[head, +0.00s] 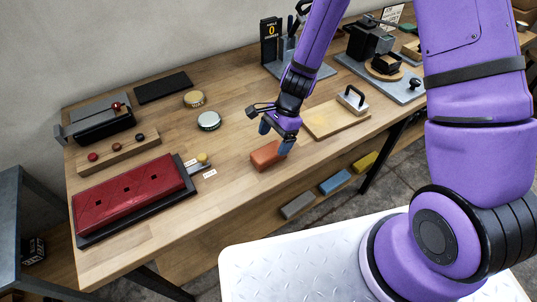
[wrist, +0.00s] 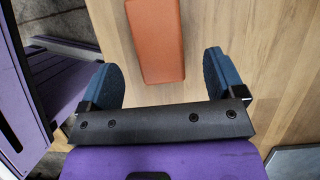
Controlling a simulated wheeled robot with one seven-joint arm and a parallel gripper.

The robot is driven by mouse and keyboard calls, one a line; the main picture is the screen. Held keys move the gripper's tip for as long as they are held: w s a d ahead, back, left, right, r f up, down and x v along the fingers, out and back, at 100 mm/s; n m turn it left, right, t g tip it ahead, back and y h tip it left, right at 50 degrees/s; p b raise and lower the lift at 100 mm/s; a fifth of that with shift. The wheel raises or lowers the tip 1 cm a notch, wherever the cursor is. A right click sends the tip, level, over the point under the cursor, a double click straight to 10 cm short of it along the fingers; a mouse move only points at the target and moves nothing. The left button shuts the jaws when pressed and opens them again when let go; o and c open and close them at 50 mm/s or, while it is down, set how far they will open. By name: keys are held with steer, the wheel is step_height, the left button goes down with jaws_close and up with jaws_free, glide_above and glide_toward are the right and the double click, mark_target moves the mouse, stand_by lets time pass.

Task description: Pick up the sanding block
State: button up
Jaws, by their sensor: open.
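An orange-red block (head: 266,156), which looks like the sanding block, lies flat near the front edge of the wooden workbench (head: 236,190). My gripper (head: 274,138) is open just above it, with its blue fingertips pointing down. In the wrist view the block (wrist: 155,40) lies ahead of and between the two spread fingers, with its near end close to the gap. There is clear space on both sides of it, and no finger appears to touch it. The gap in height cannot be told exactly.
A board with a metal-handled tool (head: 352,98) lies to the right. A red padded piece (head: 130,198) on a dark base and two round tins (head: 209,121) are to the left. Grey, blue (head: 335,181) and yellow blocks rest below the bench edge. Bare wood surrounds the orange-red block.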

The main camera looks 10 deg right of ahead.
mark_target(269, 151)
steer(key=x, duration=0.3)
steer(key=shift+s+a+f, duration=0.15)
steer(key=shift+f, duration=0.15)
steer(key=shift+s+a+f, duration=0.1)
steer(key=shift+a+f, duration=0.15)
steer(key=shift+f, duration=0.4)
steer(key=shift+f, duration=0.2)
steer(key=c, duration=1.1)
steer(key=shift+o, duration=0.2)
steer(key=shift+r, duration=0.1)
